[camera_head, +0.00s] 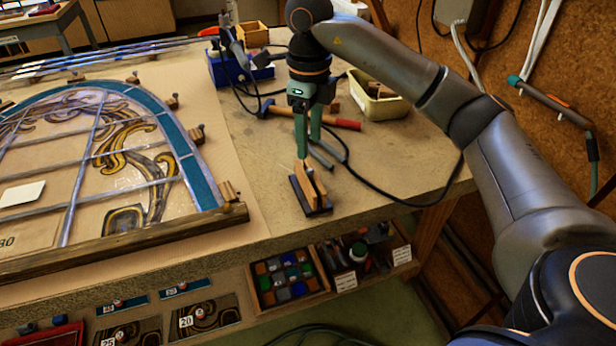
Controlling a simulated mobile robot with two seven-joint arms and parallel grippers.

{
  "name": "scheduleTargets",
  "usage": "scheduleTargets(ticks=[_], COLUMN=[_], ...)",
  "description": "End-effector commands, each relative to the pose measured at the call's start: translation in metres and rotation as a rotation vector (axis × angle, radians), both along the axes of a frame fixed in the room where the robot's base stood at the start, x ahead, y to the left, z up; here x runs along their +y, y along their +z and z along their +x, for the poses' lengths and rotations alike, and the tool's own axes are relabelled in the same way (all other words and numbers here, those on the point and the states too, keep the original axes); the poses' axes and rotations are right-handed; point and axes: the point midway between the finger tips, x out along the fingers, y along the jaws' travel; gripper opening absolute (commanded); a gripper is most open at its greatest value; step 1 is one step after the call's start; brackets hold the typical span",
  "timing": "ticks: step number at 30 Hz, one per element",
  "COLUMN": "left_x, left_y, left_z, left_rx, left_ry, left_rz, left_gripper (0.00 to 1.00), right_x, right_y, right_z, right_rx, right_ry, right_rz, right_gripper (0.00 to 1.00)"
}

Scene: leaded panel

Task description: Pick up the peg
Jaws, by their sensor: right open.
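My left gripper is not in view.
A leaded glass panel (192,165) with wooden blocks around it fills the bench's left. A hammer (340,122), a cream bin (380,110), a blue box (228,75) and a black cable (400,200) lie behind and right. Bare bench (400,155) shows to the right.

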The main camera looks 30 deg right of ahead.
Motion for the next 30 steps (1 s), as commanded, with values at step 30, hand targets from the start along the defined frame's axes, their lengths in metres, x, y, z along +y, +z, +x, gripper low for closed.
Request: scheduleTargets(ticks=[30], left_x=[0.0], left_y=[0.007], left_z=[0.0], left_rx=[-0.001], left_ry=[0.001], left_rz=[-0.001], left_gripper=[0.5], right_x=[-0.005], right_y=[-0.075], right_z=[0.003], right_rx=[-0.002], right_ry=[0.002], right_rz=[0.002], right_gripper=[0.46])
